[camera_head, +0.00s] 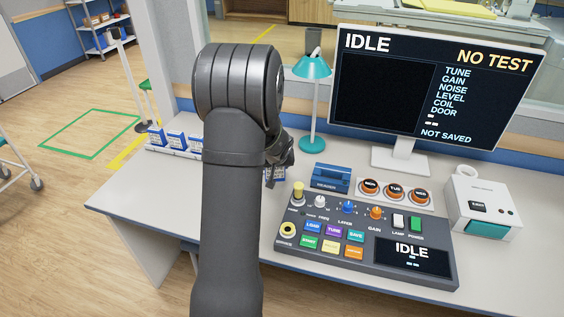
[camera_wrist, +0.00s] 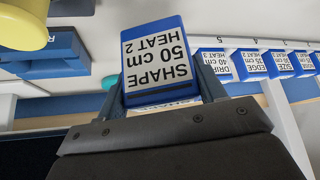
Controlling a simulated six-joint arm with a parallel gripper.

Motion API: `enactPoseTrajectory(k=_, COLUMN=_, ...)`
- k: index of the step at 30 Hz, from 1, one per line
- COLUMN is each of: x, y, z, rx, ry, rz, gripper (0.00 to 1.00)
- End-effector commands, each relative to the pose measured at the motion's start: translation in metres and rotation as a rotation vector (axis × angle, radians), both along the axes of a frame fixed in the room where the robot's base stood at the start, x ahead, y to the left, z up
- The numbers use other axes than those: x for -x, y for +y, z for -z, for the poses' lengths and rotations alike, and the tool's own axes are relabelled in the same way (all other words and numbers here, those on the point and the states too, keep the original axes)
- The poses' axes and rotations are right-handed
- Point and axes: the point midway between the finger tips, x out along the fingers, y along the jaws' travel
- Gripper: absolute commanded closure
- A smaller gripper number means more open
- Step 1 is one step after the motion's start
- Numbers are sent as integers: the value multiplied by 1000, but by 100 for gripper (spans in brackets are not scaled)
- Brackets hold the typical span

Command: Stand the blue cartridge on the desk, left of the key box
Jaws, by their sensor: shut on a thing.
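A blue cartridge with a white label (camera_wrist: 160,60) reading "SHAPE 50 cm HEAT 2" is between the fingers of my gripper (camera_wrist: 163,92), with its label upside down in the wrist view. In the head view my gripper (camera_head: 281,160) is left of the blue reader, partly hidden by my own arm. A bit of the cartridge (camera_head: 280,175) shows below the fingers. Its lower end is hidden, so I cannot tell whether it touches the desk. I cannot tell for sure which thing is the key box; a control console with coloured keys (camera_head: 365,232) stands on the desk (camera_head: 150,200).
A blue reader (camera_head: 330,178) and a row of round buttons (camera_head: 395,190) stand behind the console. A teal lamp (camera_head: 313,100), a monitor (camera_head: 435,90) and a white box (camera_head: 483,200) are nearby. Several cartridges stand in a rack (camera_head: 172,152) at left. The desk's left part looks clear.

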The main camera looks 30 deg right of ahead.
Motion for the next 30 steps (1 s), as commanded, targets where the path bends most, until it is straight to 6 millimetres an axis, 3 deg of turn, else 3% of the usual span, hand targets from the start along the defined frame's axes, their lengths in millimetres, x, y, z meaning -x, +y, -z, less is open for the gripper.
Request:
enactPoseTrajectory(k=13, x=1, y=0, z=47, rx=-2, ry=2, rz=2, gripper=61)
enactPoseTrajectory(k=30, x=1, y=-1, z=56, rx=0, ry=1, rz=1, gripper=61)
